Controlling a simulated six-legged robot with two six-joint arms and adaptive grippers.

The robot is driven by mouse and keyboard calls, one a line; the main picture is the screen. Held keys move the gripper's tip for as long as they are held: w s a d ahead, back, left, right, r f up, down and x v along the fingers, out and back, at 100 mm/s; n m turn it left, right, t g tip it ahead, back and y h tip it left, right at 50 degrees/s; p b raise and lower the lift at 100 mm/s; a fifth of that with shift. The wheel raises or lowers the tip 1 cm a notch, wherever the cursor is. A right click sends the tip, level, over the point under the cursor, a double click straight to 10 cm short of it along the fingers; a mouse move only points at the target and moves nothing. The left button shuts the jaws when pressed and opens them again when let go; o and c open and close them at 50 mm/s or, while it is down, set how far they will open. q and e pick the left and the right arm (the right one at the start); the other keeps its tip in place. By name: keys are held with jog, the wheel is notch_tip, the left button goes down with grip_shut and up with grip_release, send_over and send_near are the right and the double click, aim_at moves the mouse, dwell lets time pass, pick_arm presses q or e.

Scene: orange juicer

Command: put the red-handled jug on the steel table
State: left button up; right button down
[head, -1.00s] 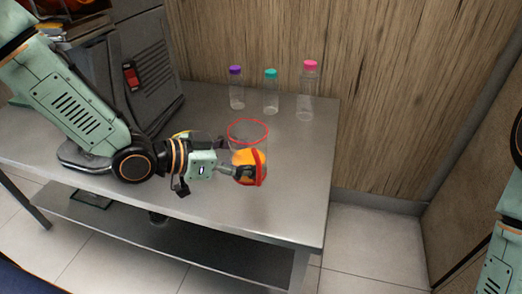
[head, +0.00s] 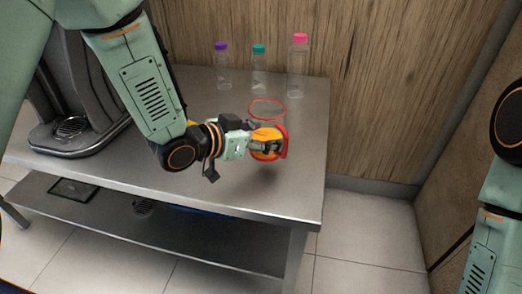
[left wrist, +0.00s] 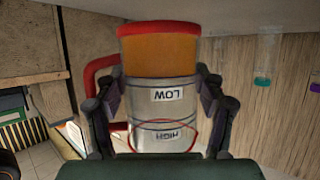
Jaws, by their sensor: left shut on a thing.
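The jug (head: 267,117) is clear with a red rim, a red handle and orange juice low inside. My left gripper (head: 262,146) is shut on it and holds it roughly upright over the right part of the steel table (head: 240,190). I cannot tell for certain if its base touches the tabletop. In the left wrist view the jug (left wrist: 160,95) appears upside down, between the two fingers of the gripper (left wrist: 158,105). Its red handle (left wrist: 100,75) is at the left, and the labels LOW and HIGH show. My right gripper is out of view.
Three capped bottles, purple (head: 222,68), teal (head: 259,70) and pink (head: 298,68), stand at the back by the wooden wall. A dark machine (head: 75,90) is on the table's left. The front right tabletop is clear. A shelf (head: 150,215) lies below.

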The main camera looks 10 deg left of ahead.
aim_at(253, 152)
pick_arm(q)
jog(key=shift+w+f, duration=0.1)
jog(key=shift+f, duration=0.35)
jog(key=shift+a+f, duration=0.2)
jog(key=shift+a, duration=0.05)
notch_tip(253, 152, down, 3)
jog(key=shift+d+b, duration=0.1)
jog(key=shift+b, duration=0.85)
jog(key=shift+f, duration=0.2)
jog(key=shift+r, duration=0.1)
jog(key=shift+s, duration=0.2)
jog(key=o, duration=1.4)
jog(key=shift+c, duration=0.2)
